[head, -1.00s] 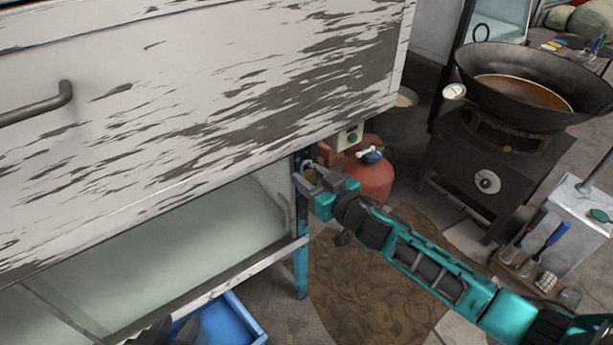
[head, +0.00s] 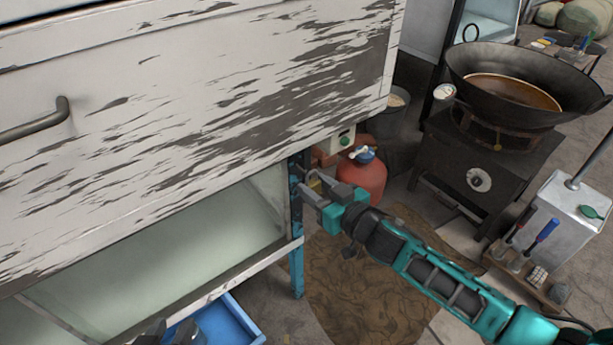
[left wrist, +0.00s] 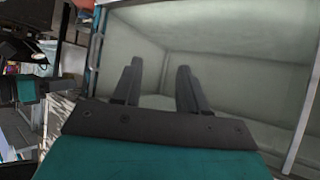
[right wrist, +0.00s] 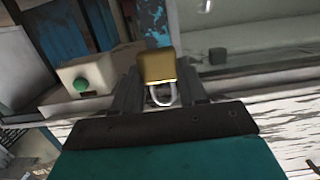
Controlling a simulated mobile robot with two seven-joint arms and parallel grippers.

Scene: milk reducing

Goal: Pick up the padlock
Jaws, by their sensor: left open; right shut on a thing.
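The padlock (right wrist: 158,67) has a brass body and a silver shackle (right wrist: 163,97). In the right wrist view it sits between the fingers of my right gripper (right wrist: 157,88), which is shut on it. My left gripper (left wrist: 157,75) is open and empty in the left wrist view, facing the glass-sided compartment. Its dark fingers show at the bottom edge of the head view.
The white cabinet (head: 200,110) and blue post (head: 297,225) stand close left of the right gripper. A red gas cylinder (head: 362,178) is just behind it. A black stove (head: 480,165) with a wok stands right. A blue tray (head: 235,318) lies at the lower left.

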